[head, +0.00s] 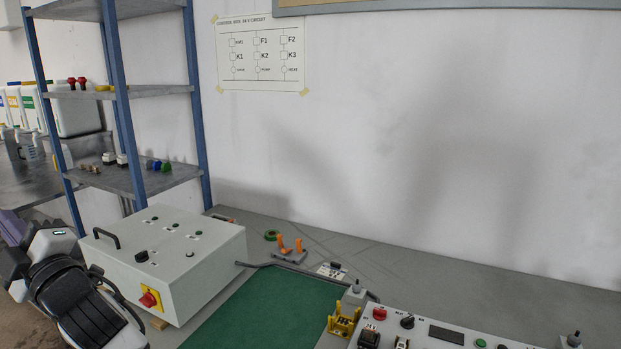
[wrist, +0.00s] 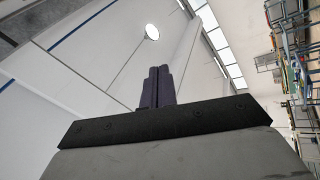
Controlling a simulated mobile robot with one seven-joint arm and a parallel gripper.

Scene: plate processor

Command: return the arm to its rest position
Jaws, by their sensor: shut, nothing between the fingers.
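My gripper (wrist: 159,72) shows in the wrist view with its two dark purple fingers together and nothing between them. The wrist camera looks up past the fingers at a white wall, a ceiling with bright skylights and a round lamp. In the head view my arm is folded low at the left edge, beside the grey control box (head: 165,255). Purple parts at that edge are partly cut off, and I cannot make out the fingertips there.
A blue-post shelf (head: 115,90) stands behind the box. The grey bench (head: 420,270) carries a green mat (head: 255,305), a small holder with orange pegs (head: 289,252) and a control panel (head: 440,335) at the front right. The wall side of the bench is mostly clear.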

